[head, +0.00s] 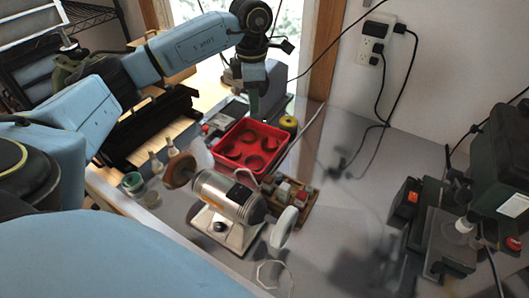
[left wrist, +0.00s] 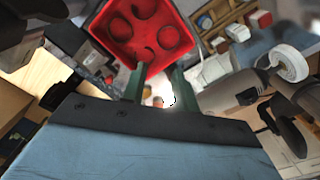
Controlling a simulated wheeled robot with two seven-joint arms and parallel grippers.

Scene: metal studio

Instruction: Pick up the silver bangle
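I cannot pick out the silver bangle for certain in either view. A red tray (head: 219,139) stands on the bench, with several round, ring-like shapes in it; they look red or dark, and I cannot tell whether one is the bangle. The tray also shows at the top of the left wrist view (left wrist: 118,68). My left gripper (head: 253,112) points down close to the tray's back edge in the head view. In the left wrist view its two green fingers (left wrist: 158,84) are apart, with nothing held between them. My right gripper is not in view.
A polishing motor (head: 228,197) with a white wheel (head: 284,229) stands in front of the tray. A thin pale loop (head: 270,275), perhaps a cord, lies near the front edge. A dark green machine (head: 497,170) stands at right. The bench's middle right is clear.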

